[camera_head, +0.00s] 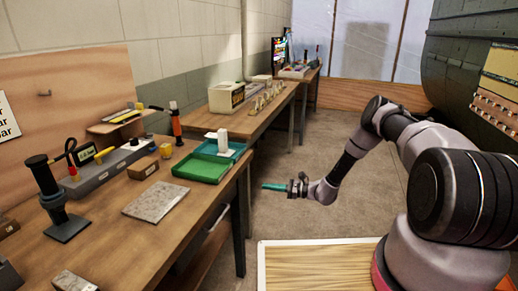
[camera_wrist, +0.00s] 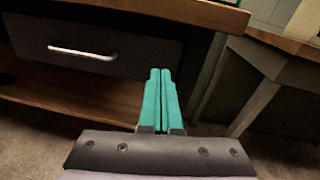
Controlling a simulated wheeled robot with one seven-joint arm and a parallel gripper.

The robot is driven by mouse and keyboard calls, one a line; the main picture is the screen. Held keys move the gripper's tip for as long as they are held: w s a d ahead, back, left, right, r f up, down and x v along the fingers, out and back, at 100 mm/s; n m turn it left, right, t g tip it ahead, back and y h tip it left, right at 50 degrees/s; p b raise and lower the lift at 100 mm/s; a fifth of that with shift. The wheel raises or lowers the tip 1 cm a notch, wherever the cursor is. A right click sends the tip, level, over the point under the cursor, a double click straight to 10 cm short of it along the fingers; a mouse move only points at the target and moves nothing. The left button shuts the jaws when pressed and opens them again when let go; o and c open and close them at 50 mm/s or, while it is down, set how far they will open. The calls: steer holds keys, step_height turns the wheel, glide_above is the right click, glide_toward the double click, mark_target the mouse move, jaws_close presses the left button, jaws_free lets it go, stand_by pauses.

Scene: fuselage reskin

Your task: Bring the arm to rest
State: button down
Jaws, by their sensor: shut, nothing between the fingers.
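My gripper (camera_head: 270,187) is at the end of my arm, which is bent out to the left over the floor beside the workbench. Its teal fingers point left toward the bench edge and are apart from the bench. In the wrist view the gripper's fingers (camera_wrist: 160,75) lie together with nothing between them. Behind them are the bench's drawer front and the lower shelf.
The near workbench (camera_head: 180,225) holds a green tray (camera_head: 203,167), a grey plate (camera_head: 155,201) and several tools. Its drawer handle (camera_wrist: 82,52) shows in the wrist view. A second bench (camera_head: 245,120) stands behind. A dark curved fuselage (camera_head: 465,65) is at right. The middle floor (camera_head: 325,150) is clear.

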steer(key=s+d+r+n+g+h, duration=0.2)
steer(key=s+r+n, duration=0.15)
steer(key=r, duration=0.85)
steer(key=s+d+r+n+g+h, duration=0.1)
steer(key=s+d+r+n+h, duration=0.2)
steer(key=r, duration=0.8)
steer(key=s+d+r+n+g+h, duration=0.15)
steer(key=r+n, duration=0.35)
steer(key=r, duration=0.7)
steer(key=s+d+r+n+t+h, duration=0.2)
steer(key=s+d+r, duration=0.4)
steer(key=s+r, duration=0.3)
steer(key=s+d+r+n+t+h, duration=0.2)
steer(key=s+d+r+t+h, duration=0.3)
steer(key=s+r, duration=0.5)
steer(key=s+d+h, duration=0.1)
steer(key=s+d, duration=0.1)
steer(key=s, duration=0.4)
steer(key=shift+s+d, duration=0.15)
steer(key=shift+s, duration=0.15)
steer(key=shift+r+t+h, duration=0.1)
steer(key=shift+t+h, duration=0.15)
